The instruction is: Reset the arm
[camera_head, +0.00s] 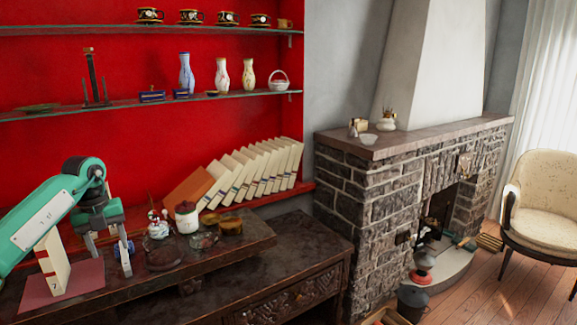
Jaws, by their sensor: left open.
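My left arm, green and grey, comes in from the left, and its gripper (108,262) points down over the wooden board (240,248) on the dark cabinet. Its two fingers are apart. A small blue-and-white item (123,249) shows by the right finger; I cannot tell whether they touch. A white decorated pot (158,229) and a white jar with a dark red lid (186,217) stand to the right of the gripper. My right gripper is not in view.
A white book (52,263) stands on a reddish flat item (85,278) beside my left arm. A row of leaning books (250,172) is behind the board. Glass shelves (150,103) with vases and cups hang above. A stone fireplace (370,205) and a chair (543,200) stand right.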

